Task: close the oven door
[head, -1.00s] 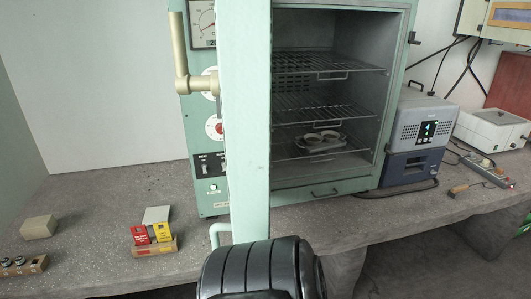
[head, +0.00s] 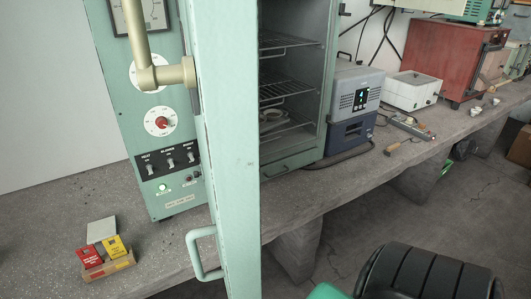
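The oven (head: 160,130) is a pale green cabinet on the concrete bench, with a gauge, dials and switches on its left panel. Its door (head: 228,150) stands open, swung out towards me and seen nearly edge-on. A brass-coloured handle (head: 165,75) is on the door's left side, and a pale green pull handle (head: 203,255) is low on it. Inside the chamber are wire racks (head: 285,90) and a small tray with round items, partly hidden by the door. A black ribbed part of my own arm shows at the bottom right, apart from the door. Neither gripper is in view.
A grey and blue instrument (head: 352,105) stands right of the oven, then a white box (head: 412,91) and a red oven (head: 460,60). A power strip (head: 412,127) lies near the bench edge. Small red and yellow boxes (head: 104,252) sit at the left.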

